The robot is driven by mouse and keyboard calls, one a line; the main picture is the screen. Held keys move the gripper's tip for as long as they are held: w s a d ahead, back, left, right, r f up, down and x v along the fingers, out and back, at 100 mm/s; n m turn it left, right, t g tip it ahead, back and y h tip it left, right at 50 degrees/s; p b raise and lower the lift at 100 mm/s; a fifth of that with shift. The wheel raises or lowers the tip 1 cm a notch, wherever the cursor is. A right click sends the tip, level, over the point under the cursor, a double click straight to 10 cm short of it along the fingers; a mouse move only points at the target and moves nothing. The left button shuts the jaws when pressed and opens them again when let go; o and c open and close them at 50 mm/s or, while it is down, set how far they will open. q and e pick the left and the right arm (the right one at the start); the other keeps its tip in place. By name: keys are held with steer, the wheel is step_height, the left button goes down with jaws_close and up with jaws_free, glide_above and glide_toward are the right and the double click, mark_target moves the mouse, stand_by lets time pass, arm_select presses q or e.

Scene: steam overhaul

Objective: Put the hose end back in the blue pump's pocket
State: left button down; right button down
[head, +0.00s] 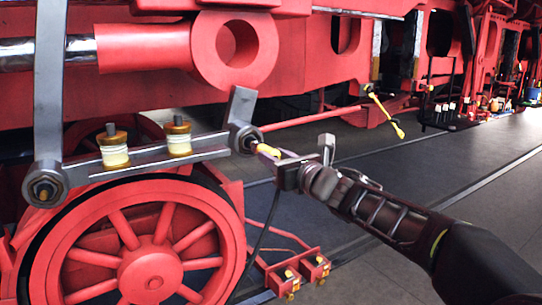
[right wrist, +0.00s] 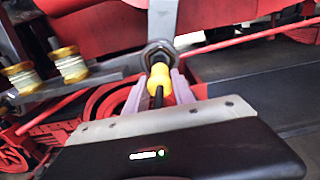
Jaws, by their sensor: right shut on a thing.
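My right gripper (head: 275,158) reaches in from the lower right and is shut on the yellow hose end (head: 267,150). In the right wrist view the yellow hose end (right wrist: 157,70) sits between the two pale fingers of the right gripper (right wrist: 158,88), with the black hose (right wrist: 158,98) running back from it. The hose end points at the round metal rod joint (head: 244,138); I cannot tell whether they touch. The black hose also hangs below the gripper in the head view. My left gripper is not in view.
A red spoked wheel (head: 150,270) and a metal rod (head: 170,157) with two brass-and-cream oil cups stand at the left. Red locomotive frame runs above. A yellow-ended lever (head: 385,113) hangs further back. A small blue item (head: 533,94) is far right. The grey floor is open right.

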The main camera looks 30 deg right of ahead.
steer(key=s, duration=0.3)
steer(key=shift+s, duration=0.1)
steer(key=shift+r, duration=0.1)
stand_by(1.2)
